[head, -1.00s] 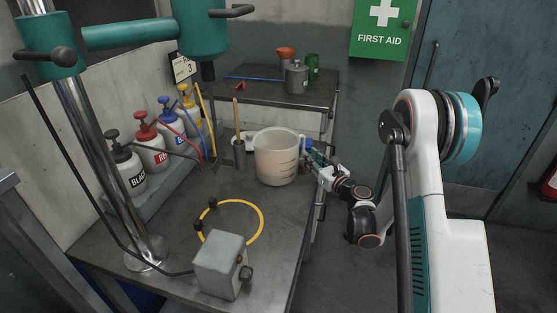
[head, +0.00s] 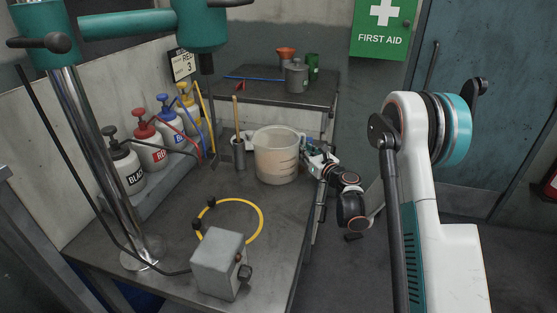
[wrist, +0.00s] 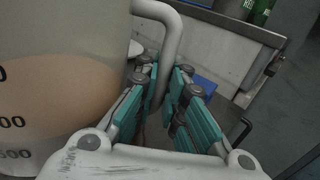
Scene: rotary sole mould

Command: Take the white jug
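The white jug (head: 274,160) is translucent with dark level marks and a beige content. It stands upright at the back right of the workbench, near its right edge. In the wrist view its wall (wrist: 60,60) fills the left side, and its handle (wrist: 172,40) curves down between my fingers. My gripper (wrist: 163,88) has its teal pads on both sides of the handle, close against it; it looks shut on it. In the head view my gripper (head: 310,148) is at the jug's right side. The lower handle is partly hidden by the fingers.
A grey cup (head: 238,155) with a wooden stick is just left of the jug. Pump bottles (head: 150,153) line the wall. A back shelf (head: 262,92) holds cans.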

